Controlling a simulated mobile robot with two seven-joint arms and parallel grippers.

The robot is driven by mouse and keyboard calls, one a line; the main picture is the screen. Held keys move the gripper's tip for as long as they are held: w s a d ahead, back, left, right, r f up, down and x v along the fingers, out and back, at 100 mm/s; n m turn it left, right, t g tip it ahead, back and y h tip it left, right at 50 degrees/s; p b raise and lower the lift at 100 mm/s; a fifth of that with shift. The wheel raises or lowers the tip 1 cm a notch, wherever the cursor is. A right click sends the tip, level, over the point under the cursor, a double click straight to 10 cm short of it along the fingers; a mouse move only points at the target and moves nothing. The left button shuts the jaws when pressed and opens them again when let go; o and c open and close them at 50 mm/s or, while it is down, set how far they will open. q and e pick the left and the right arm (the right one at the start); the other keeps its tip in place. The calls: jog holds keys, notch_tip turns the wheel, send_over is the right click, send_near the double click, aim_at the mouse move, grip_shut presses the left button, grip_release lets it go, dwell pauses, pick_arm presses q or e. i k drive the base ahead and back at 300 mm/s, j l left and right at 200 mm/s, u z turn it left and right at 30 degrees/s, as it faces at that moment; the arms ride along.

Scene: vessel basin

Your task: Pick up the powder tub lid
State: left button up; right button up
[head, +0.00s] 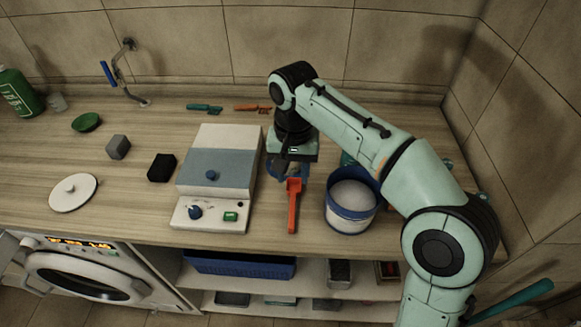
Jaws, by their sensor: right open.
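An open blue tub (341,217) with a white band and pale powder inside stands on the worktop, right of centre. A blue rounded piece (272,171) shows partly beneath my right gripper (289,166), left of the tub; it may be the tub's lid, but the gripper covers much of it. My right gripper is open and points down over this piece. I cannot tell whether the fingers touch it. A white round lid with a knob (73,192) lies flat at the far left of the worktop. My left gripper is not in view.
A red-orange scoop (293,208) lies just in front of the gripper. A white and blue device (214,180) stands to its left. Black (161,167) and grey (118,147) blocks lie further left. Tiled walls close off the back and right. The worktop's left middle has free room.

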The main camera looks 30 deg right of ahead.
aim_at(74, 191)
jog(key=k, duration=1)
